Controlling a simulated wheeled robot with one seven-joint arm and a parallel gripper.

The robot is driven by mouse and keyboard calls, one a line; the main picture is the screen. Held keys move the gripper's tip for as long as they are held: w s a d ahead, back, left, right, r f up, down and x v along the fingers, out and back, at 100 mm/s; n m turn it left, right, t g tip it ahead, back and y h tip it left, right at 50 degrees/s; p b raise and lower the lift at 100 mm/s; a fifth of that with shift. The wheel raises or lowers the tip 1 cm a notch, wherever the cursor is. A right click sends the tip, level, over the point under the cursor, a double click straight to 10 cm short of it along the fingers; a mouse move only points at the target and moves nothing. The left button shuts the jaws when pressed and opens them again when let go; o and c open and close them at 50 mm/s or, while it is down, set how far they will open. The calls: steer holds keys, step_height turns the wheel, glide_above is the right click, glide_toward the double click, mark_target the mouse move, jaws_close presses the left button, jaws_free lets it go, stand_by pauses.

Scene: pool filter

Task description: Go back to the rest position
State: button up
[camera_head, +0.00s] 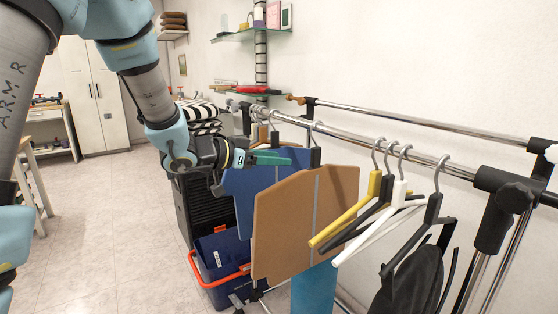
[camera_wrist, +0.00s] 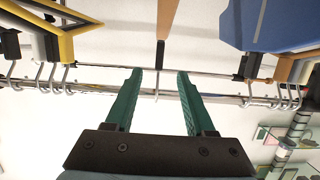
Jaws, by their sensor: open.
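My gripper (camera_head: 288,157) is at the clothes rail (camera_head: 345,133), in front of a blue hanging panel and behind the top of a brown one. I cannot tell whether the fingers touch either panel.
Yellow (camera_head: 345,215), black and white hangers hang to the right, beside a dark garment (camera_head: 410,280). A blue crate with an orange rim (camera_head: 205,285) stands below. Glass shelves (camera_head: 250,91) are on the wall behind. The floor (camera_head: 100,220) at left is clear.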

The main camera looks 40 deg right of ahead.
stand_by(0.3)
steer(key=w+a+f+n+t+y, duration=0.4)
steer(key=w+a, duration=0.3)
steer(key=a, duration=0.5)
steer(key=w+a+f+n+t+y, duration=0.1)
steer(key=w+a+n+t+y, duration=0.4)
steer(key=w+a, duration=0.45)
steer(key=s+a+f+n+g+y, duration=0.1)
steer(key=s+a+f+n+y, duration=0.2)
steer(key=a, duration=0.6)
steer(key=s+a+f+n+g+y, duration=0.2)
steer(key=s+a, duration=0.2)
steer(key=a, duration=0.5)
steer(key=s+a+f+n+g, duration=0.1)
steer(key=s+a+n+g, duration=0.2)
steer(key=s+a, duration=0.3)
steer(key=s, duration=0.4)
steer(key=shift+s+f+g+y, duration=0.25)
steer(key=shift+s+g+y, duration=0.05)
steer(key=shift+s+y, duration=0.1)
